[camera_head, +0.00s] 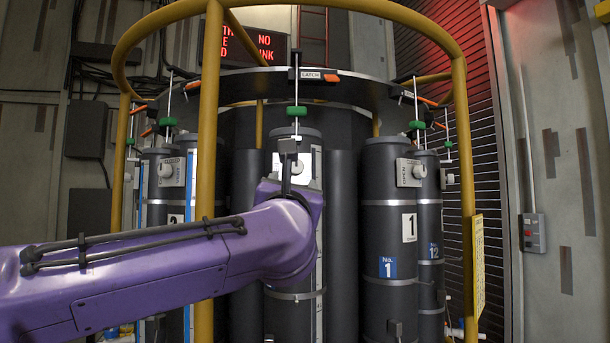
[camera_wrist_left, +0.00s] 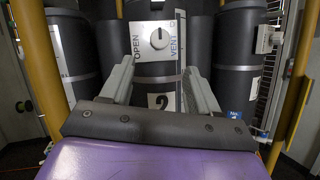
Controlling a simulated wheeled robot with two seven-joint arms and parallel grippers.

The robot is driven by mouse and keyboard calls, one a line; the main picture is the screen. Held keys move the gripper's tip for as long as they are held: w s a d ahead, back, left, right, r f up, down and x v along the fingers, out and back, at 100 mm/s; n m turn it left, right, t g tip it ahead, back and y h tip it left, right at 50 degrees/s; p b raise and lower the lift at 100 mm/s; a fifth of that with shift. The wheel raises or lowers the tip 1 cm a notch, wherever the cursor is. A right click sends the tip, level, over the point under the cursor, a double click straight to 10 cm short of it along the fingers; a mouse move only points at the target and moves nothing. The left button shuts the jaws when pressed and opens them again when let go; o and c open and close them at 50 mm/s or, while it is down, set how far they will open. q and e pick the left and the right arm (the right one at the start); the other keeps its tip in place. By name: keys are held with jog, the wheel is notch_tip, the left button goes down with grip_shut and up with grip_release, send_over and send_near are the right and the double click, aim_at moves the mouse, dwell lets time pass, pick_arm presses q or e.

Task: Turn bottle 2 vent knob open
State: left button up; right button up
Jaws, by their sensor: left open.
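Bottle 2 (camera_head: 290,235) is the dark cylinder in the middle of the head view, mostly behind my left arm. In the left wrist view, bottle 2 (camera_wrist_left: 157,73) carries a white plate with a "2". Its vent knob (camera_wrist_left: 159,39) is a round dial on a white plate, with OPEN at its left and VENT at its right. The dial's dark mark points up between the words. The knob plate (camera_head: 304,168) is partly hidden in the head view. My left gripper (camera_wrist_left: 159,68) is open and empty, its fingers apart below the knob. It also shows in the head view (camera_head: 289,150), before the bottle.
Bottle 1 (camera_head: 388,215) stands to the right and another bottle (camera_head: 165,178) to the left. Yellow posts (camera_head: 208,120) and a yellow top rail frame the rack. Green fittings (camera_head: 297,111) hang above the bottles.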

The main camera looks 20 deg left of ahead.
aim_at(296, 167)
pick_arm(q)
jog(key=p+x, duration=0.1)
jog(key=x, duration=0.1)
jog(key=r+p+x, duration=0.1)
jog(key=p+x, duration=0.2)
jog(key=x, duration=0.1)
jog(key=shift+r+p, duration=0.25)
jog(key=shift+p, duration=0.15)
jog(key=w+p, duration=0.1)
jog(key=w, duration=0.1)
jog(key=w+a+p, duration=0.1)
jog(key=w, duration=0.1)
jog(key=shift+w+r, duration=0.15)
jog(key=shift+w, duration=0.15)
jog(key=shift+s+r, duration=0.1)
jog(key=shift+s, duration=0.2)
jog(key=c, duration=1)
pick_arm(e)
notch_tip(296, 167, up, 7)
jog(key=shift+w+f, duration=0.15)
jog(key=shift+w, duration=0.05)
